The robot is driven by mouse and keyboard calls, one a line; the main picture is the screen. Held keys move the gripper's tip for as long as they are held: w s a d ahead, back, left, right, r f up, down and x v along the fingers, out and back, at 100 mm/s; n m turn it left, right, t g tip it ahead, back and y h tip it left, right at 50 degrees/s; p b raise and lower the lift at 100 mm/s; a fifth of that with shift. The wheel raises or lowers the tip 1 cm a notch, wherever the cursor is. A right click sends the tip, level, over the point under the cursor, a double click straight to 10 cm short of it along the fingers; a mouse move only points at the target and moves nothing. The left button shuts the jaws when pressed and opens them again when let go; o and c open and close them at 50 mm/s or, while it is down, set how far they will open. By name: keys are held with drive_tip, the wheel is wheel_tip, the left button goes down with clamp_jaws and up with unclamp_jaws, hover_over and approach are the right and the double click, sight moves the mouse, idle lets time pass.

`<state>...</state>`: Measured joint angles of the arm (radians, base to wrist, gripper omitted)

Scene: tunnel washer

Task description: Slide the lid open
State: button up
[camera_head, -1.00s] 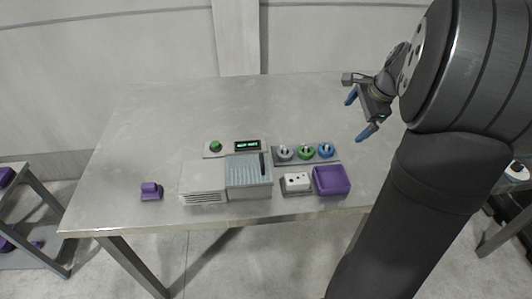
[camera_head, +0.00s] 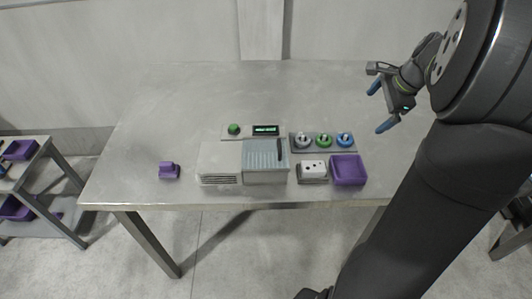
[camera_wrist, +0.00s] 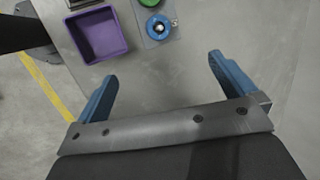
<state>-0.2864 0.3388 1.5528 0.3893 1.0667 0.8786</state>
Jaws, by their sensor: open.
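The tunnel washer is a pale box (camera_head: 219,163) with a vented front, standing on the metal table. The ribbed grey-blue lid (camera_head: 265,154) covers the unit at its right, with a dark upright handle (camera_head: 280,149) near the lid's right edge. The lid looks shut, and nothing inside shows. My gripper (camera_head: 382,108) is open and empty, above the right part of the table, well to the right of the lid and apart from it. In the wrist view its blue fingers (camera_wrist: 165,82) are spread over bare table; the lid is out of that view.
A panel with a green knob (camera_head: 234,129) and display (camera_head: 265,129) sits behind the washer. To its right are a plate with several coloured round pieces (camera_head: 324,140), a white block (camera_head: 313,168) and a purple tray (camera_head: 348,169). A purple piece (camera_head: 169,170) lies left. The table's back is clear.

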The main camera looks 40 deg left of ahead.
drive_tip(key=shift+s+a+r, duration=0.1)
drive_tip(key=shift+a, duration=0.1)
drive_tip(key=c, duration=0.5)
drive_tip(key=s+a+r+n, duration=0.1)
drive_tip(key=s+a+n, duration=0.1)
drive_tip(key=s+a+r+n+g, duration=0.1)
drive_tip(key=s+a+n, duration=0.1)
drive_tip(key=s+a+r+n, duration=0.1)
drive_tip(key=a+n, duration=0.1)
drive_tip(key=shift+s+a+r+h, duration=0.1)
drive_tip(key=shift+s+a+h, duration=0.05)
drive_tip(key=shift+s+h, duration=0.2)
drive_tip(key=c, duration=1)
drive_tip(key=n+g+h, duration=0.2)
drive_tip(key=n, duration=0.9)
approach(280, 144)
drive_tip(key=shift+n, duration=0.3)
drive_tip(key=x, duration=0.7)
drive_tip(key=shift+s+f, duration=0.1)
drive_tip(key=shift+f, duration=0.25)
clamp_jaws()
